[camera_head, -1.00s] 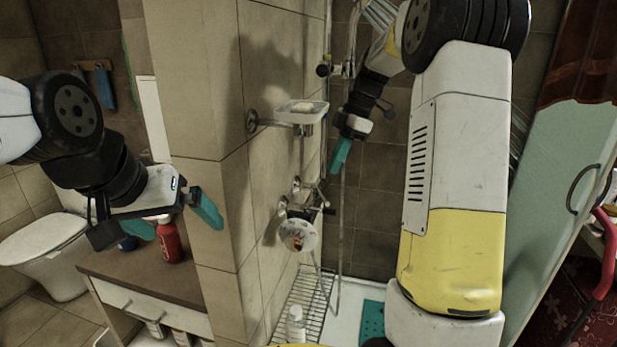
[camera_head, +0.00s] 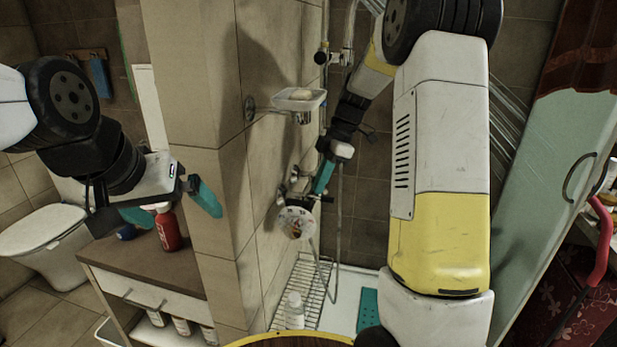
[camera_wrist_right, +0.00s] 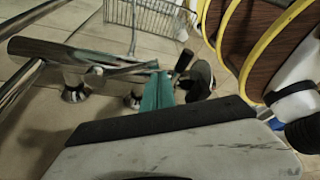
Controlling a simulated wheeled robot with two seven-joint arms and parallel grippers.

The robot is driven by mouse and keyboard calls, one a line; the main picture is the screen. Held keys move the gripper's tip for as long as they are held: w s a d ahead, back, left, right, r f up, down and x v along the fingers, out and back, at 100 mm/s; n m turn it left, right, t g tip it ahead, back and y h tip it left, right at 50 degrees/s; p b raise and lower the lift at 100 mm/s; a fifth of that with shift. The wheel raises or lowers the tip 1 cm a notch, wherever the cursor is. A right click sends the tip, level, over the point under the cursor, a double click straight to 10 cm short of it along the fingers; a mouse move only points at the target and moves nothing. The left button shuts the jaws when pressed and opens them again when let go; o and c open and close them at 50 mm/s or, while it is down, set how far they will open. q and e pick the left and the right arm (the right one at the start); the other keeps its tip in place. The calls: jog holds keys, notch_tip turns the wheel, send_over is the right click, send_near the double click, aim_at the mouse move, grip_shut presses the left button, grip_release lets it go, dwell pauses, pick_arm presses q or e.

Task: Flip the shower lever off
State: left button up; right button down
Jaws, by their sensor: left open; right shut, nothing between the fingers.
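The chrome shower mixer (camera_head: 296,178) sits on the tiled wall, partly hidden by my right gripper. In the right wrist view its bar (camera_wrist_right: 65,47) crosses the upper left, with a dark-tipped lever (camera_wrist_right: 184,61) to the right of the fingers. In the head view the lever (camera_head: 327,199) shows by the fingertips. My right gripper (camera_head: 322,180) is shut and empty, its teal fingers (camera_wrist_right: 157,92) pointing down beside the mixer. I cannot tell whether they touch the lever. My left gripper (camera_head: 172,206) is open and empty, away from the shower.
A soap dish (camera_head: 298,100) juts from the wall above the mixer. A wire rack (camera_head: 318,272) with a white bottle (camera_head: 294,312) is lower down. A red bottle (camera_head: 168,230) stands on the cabinet (camera_head: 130,268) near my left gripper.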

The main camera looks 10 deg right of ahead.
jog(key=shift+d, duration=0.15)
jog(key=shift+d+n, duration=0.2)
jog(key=shift+n, duration=0.2)
jog(key=shift+d, duration=0.2)
jog(key=w+d+n+g+h, duration=0.1)
jog(key=w+d+n+g, duration=0.1)
jog(key=w+d+n, duration=0.3)
jog(key=shift+d+n, duration=1)
jog(key=shift+d, duration=0.3)
jog(key=shift+w, duration=0.1)
